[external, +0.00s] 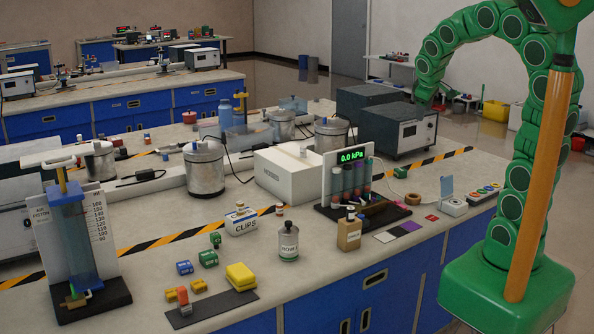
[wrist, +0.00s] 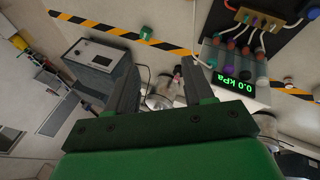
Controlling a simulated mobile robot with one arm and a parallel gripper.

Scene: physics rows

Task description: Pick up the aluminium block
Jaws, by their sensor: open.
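My gripper (wrist: 160,90) is open in the wrist view, with two dark fingers apart and nothing held between them. In the external view my green arm curves over to the left and its end (external: 424,92) hangs by the dark instrument box. I cannot surely pick out the aluminium block. A flat grey square (external: 386,237) lies near the front edge. My gripper is well away from both.
Blue and green blocks (external: 208,258), a yellow block (external: 240,275) and a labelled canister (external: 288,242) stand along the front. The pressure display rack (external: 345,180) and dark instrument box (external: 400,130) stand tall. The air piston (external: 75,235) is at left.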

